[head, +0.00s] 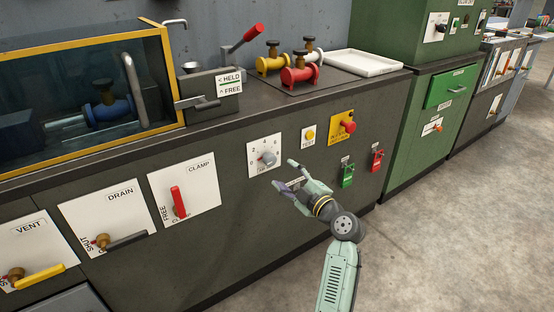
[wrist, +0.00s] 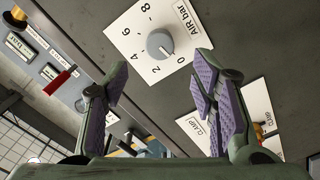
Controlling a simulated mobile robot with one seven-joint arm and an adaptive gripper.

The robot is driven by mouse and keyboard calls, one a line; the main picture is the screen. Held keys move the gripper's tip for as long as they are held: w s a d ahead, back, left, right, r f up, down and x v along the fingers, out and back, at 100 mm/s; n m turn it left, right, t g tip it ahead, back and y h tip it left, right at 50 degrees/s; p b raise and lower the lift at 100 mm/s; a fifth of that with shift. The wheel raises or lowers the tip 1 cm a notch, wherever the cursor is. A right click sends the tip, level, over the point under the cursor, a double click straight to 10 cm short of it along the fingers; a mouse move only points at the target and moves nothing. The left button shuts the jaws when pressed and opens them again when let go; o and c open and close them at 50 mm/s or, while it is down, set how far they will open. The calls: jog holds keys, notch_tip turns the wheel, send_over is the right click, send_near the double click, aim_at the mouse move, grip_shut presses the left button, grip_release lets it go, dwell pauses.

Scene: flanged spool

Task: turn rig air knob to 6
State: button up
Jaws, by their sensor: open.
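The air knob (head: 267,158) is a round grey knob on a white plate (head: 254,151) on the dark front panel. In the wrist view the knob (wrist: 160,44) sits on its plate (wrist: 118,32), marked "AIR bar" with 0, 2, 4, 6 and 8 around it. A small mark on the knob seems to point near 0. My gripper (head: 283,174) is open and empty, in front of the panel just right of and below the knob. In the wrist view the knob lies beyond and between my fingertips (wrist: 161,70), apart from them.
Left of the air plate are the red clamp lever (head: 178,201), the drain valve (head: 103,241) and the vent handle (head: 40,279). To the right are a yellow test button (head: 309,135), a red button on yellow (head: 348,124), and green (head: 347,176) and red (head: 376,159) fittings.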

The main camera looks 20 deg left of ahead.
aim_at(271, 161)
jog(key=p+x, duration=0.2)
jog(key=x, duration=0.8)
jog(key=shift+s+r, duration=0.1)
jog(key=shift+c, duration=0.6)
jog(key=c, duration=1)
